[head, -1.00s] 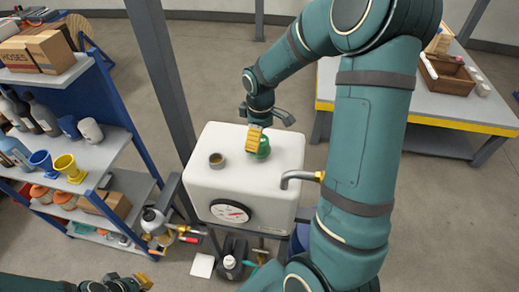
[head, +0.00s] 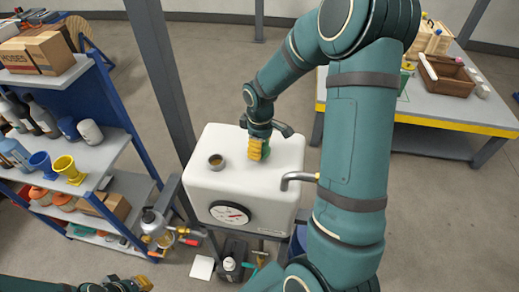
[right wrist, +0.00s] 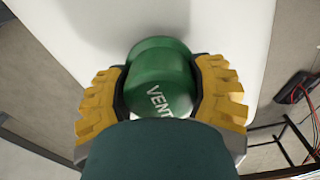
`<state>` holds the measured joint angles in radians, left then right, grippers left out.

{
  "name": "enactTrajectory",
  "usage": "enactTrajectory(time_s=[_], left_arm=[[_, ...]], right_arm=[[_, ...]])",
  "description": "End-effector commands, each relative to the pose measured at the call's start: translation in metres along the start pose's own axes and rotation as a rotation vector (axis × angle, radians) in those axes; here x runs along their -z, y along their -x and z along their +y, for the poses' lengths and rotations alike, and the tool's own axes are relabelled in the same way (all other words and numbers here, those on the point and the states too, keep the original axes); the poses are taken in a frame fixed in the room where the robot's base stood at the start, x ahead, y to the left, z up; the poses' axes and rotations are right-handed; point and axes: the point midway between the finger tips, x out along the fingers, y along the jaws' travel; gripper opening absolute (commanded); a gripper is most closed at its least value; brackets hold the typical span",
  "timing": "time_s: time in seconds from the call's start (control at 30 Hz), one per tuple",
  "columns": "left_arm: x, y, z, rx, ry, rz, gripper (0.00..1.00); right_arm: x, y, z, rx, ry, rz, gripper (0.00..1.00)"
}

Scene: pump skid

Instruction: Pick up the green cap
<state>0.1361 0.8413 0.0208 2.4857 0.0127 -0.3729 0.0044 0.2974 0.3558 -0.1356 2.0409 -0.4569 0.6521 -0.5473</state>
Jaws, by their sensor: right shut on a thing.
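The green cap (right wrist: 160,78), marked "VENT", sits between the two yellow fingers of my right gripper (right wrist: 160,92) in the right wrist view, with a finger pressed on each side. In the head view my right gripper (head: 257,149) is over the top of the white tank (head: 208,184), and its fingers hide most of the cap. I cannot tell whether the cap touches the tank top. My left gripper (head: 137,284) shows only in part at the bottom left edge, and its fingers are too cut off to read.
A bent metal pipe (head: 296,179) sticks out at the tank's right. A gauge (head: 230,213) is on its front. A grey post (head: 160,75) rises behind, and a blue shelf (head: 115,110) stands left.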

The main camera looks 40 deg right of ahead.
Motion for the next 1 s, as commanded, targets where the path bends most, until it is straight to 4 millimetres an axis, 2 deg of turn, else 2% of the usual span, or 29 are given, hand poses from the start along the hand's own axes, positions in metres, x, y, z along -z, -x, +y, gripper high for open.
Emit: enactTrajectory(time_s=[0.13,0.23,0.5,0.7,1.0], left_arm=[[0.0,0.001,0.0,0.0,0.0,0.0,0.0],[0.0,0.002,0.001,0.0,0.0,0.0,0.0],[0.001,0.008,0.003,-0.002,0.0,0.0,0.0],[0.001,0.01,0.003,-0.002,0.0,0.0,0.0],[0.001,0.011,0.003,-0.002,0.0,0.0,0.0]], right_arm=[[0.0,0.004,0.0,-0.001,0.0,0.001,0.17],[0.0,0.015,0.001,-0.002,-0.001,0.002,0.17],[0.001,0.067,0.001,-0.003,0.0,0.003,0.17],[0.0,0.093,0.001,-0.002,0.0,0.002,0.17],[0.0,0.101,0.0,0.0,0.0,0.0,0.17]])
